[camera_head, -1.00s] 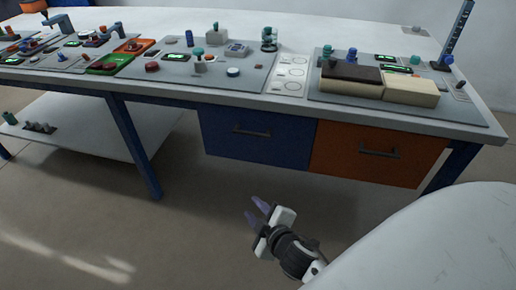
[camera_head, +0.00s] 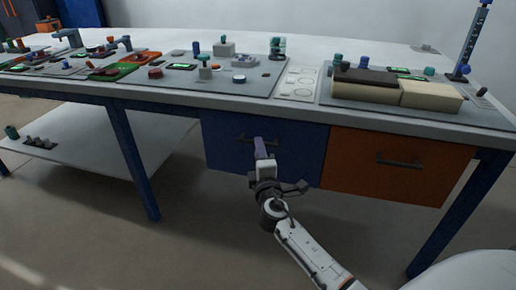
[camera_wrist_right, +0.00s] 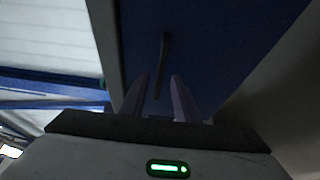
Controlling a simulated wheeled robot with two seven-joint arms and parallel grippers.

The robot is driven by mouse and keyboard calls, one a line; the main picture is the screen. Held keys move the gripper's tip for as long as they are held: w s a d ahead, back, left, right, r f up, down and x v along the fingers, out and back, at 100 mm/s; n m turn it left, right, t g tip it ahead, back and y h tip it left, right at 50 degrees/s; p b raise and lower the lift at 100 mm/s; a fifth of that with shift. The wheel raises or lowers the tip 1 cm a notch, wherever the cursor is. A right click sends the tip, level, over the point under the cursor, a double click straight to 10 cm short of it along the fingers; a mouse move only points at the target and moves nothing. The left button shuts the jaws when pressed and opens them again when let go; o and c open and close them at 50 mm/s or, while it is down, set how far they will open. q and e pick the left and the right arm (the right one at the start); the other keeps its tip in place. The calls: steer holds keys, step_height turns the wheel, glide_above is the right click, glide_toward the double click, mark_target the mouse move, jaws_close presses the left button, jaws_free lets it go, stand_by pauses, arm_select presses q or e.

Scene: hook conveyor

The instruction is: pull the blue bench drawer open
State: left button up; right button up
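The blue drawer (camera_head: 225,153) hangs under the bench top, closed and level with the drawer beside it. Its dark bar handle (camera_head: 243,138) is partly hidden behind my right gripper (camera_head: 261,147) in the head view. In the right wrist view the blue drawer front (camera_wrist_right: 225,45) fills the upper middle, and the handle (camera_wrist_right: 163,62) runs lengthwise between and beyond my two purple fingers (camera_wrist_right: 158,98). The fingers are apart, one on each side of the handle's line. Whether they touch the handle is not clear. My left gripper is not in view.
An orange drawer (camera_head: 398,170) with its own handle sits right of the blue one. A blue bench leg (camera_head: 134,165) and a white lower shelf (camera_head: 75,150) stand to the left. The bench top (camera_head: 300,113) carries panels and beige blocks (camera_head: 431,96). The floor in front is clear.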

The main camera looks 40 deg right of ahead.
steer(key=shift+x, duration=1.25)
jaws_close()
